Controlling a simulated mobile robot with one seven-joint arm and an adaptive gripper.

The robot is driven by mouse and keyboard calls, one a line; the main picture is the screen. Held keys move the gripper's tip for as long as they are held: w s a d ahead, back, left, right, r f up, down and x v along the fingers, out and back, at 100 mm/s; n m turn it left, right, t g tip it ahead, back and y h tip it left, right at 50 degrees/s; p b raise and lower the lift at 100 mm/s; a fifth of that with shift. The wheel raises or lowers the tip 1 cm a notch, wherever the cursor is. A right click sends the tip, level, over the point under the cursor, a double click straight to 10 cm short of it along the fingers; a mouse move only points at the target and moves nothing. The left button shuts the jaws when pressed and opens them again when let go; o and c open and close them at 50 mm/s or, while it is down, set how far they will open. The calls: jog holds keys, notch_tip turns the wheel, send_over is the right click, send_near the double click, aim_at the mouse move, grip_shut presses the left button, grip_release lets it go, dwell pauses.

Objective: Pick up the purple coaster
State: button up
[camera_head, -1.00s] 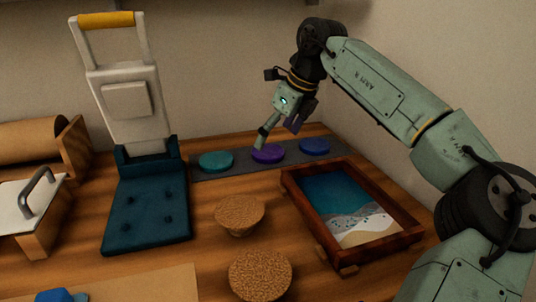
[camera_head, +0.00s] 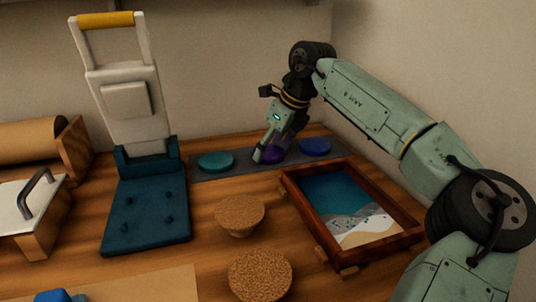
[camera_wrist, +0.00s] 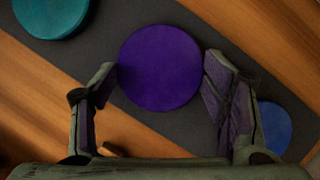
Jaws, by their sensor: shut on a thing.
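The purple coaster (camera_head: 273,156) is a round disc at the middle of the dark grey mat (camera_head: 237,169), partly hidden by my gripper in the head view. My gripper (camera_head: 268,155) points down at it. In the wrist view the purple coaster (camera_wrist: 160,68) lies between the two fingertips, one at its left edge and one at its right edge. My gripper (camera_wrist: 161,75) is shut on it. I see no clear gap between the coaster and the mat.
A teal coaster (camera_head: 216,161) lies left of the purple one and a blue coaster (camera_head: 315,146) right of it. A wooden framed tray (camera_head: 290,190) with a sea picture stands in front. Cork-coloured round stands (camera_head: 240,212) and a dark teal padded base (camera_head: 147,215) are nearby.

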jog(key=c, duration=0.5)
jog(key=shift+r, duration=0.1)
